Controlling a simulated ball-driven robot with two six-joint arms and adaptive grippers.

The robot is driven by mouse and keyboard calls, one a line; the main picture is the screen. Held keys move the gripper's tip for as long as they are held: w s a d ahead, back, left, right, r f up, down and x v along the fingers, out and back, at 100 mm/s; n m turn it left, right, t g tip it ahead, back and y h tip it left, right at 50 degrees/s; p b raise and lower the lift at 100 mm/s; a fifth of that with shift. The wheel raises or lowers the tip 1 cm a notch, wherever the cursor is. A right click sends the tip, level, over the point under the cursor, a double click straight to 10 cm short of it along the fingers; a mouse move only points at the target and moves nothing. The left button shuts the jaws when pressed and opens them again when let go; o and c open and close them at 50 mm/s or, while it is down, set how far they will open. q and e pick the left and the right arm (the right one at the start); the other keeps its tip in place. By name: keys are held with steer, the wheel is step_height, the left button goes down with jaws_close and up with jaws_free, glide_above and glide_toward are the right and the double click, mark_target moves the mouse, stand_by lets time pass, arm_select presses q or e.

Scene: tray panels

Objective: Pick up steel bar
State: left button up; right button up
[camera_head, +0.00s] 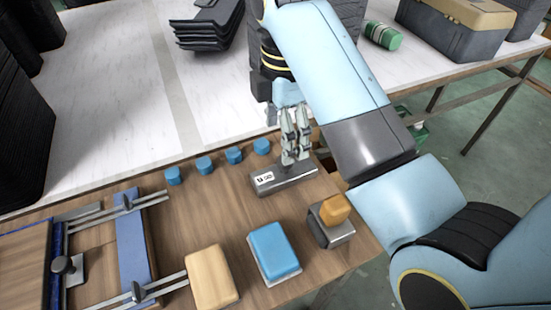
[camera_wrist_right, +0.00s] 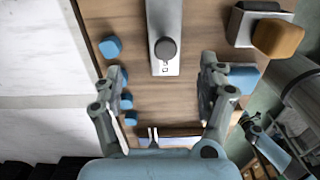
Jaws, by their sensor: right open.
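The steel bar (camera_head: 285,178) is a grey metal block with a white label on its left end, lying flat on the wooden board. In the right wrist view the bar (camera_wrist_right: 176,22) runs in from the top edge, with a dark round knob on it. My right gripper (camera_head: 296,158) hangs over the bar, pointing down. In the right wrist view its open fingers (camera_wrist_right: 160,85) stand apart on either side of the bar's line, with nothing between them. I cannot tell whether the fingertips touch the bar. My left gripper is not in view.
Several small blue pieces (camera_head: 234,155) line the board behind the bar. An orange block on a metal base (camera_head: 331,234), a blue block (camera_head: 273,250) and a tan block (camera_head: 211,275) are in front. A railed fixture (camera_head: 137,250) stands left. Black trays (camera_head: 210,25) lie behind.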

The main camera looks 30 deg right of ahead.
mark_target(284, 171)
steer(key=shift+s+f+b, duration=0.15)
steer(key=shift+f+b, duration=0.05)
steer(key=shift+f, duration=0.35)
steer(key=shift+s+f+b, duration=0.15)
steer(key=shift+f+b, duration=0.05)
steer(key=shift+f, duration=0.3)
step_height(284, 171, down, 3)
steer(key=shift+w+r, duration=0.1)
steer(key=shift+r, duration=0.1)
step_height(284, 171, down, 5)
steer(key=shift+d+f+b, duration=0.1)
steer(key=shift+b, duration=0.4)
steer(key=shift+c, duration=0.4)
steer(key=c, duration=1.4)
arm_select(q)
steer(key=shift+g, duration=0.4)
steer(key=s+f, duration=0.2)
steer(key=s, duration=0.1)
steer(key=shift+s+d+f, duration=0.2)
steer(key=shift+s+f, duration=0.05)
arm_select(e)
jaws_close()
